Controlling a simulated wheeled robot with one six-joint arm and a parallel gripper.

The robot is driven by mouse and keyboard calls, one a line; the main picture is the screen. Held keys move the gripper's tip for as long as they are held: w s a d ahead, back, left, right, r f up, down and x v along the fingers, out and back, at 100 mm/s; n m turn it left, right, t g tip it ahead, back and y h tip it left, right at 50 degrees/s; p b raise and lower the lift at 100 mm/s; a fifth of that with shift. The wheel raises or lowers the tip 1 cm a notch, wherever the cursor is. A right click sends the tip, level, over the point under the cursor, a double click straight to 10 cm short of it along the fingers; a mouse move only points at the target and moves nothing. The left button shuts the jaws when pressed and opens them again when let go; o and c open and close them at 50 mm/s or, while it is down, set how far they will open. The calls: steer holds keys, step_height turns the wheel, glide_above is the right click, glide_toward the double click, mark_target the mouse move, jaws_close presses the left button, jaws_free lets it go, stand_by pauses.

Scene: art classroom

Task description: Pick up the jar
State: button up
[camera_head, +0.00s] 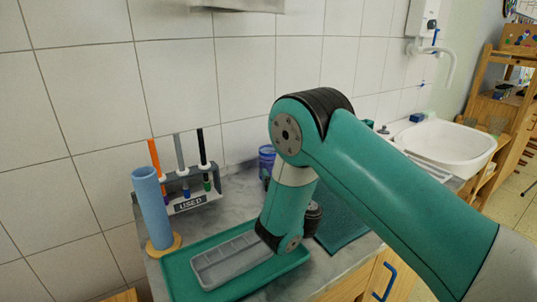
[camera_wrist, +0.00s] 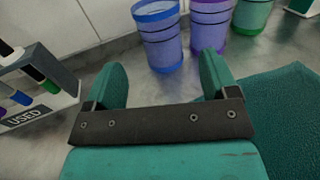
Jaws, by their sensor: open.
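Three ribbed, see-through jars stand in a row by the wall in the wrist view: a blue jar (camera_wrist: 162,40), a purple jar (camera_wrist: 210,25) and a green jar (camera_wrist: 252,14). In the head view a blue-purple jar (camera_head: 267,158) shows behind my arm; the others are hidden there. My gripper (camera_wrist: 161,62) is open and empty, its two teal fingers pointing toward the jars. The blue jar appears in the gap between the fingers, seemingly beyond the tips. The purple jar is partly overlapped by the right finger. My arm hides the fingers in the head view.
A marker rack labelled USED (camera_head: 190,200) and a blue tube (camera_head: 153,210) stand at the left. A grey divided tray (camera_head: 205,275) lies on a teal tray (camera_head: 180,283). A dark teal cloth (camera_wrist: 290,110) lies at the right. A sink (camera_head: 440,140) is farther right.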

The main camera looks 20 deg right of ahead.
mark_target(272, 161)
steer(key=w+p, duration=0.3)
steer(key=w, duration=0.2)
steer(key=shift+w, duration=0.4)
steer(key=w+p, duration=0.1)
steer(key=w, duration=0.3)
steer(key=shift+p, duration=0.4)
steer(key=shift+w+a, duration=0.1)
steer(key=shift+w, duration=0.5)
steer(key=c, duration=0.8)
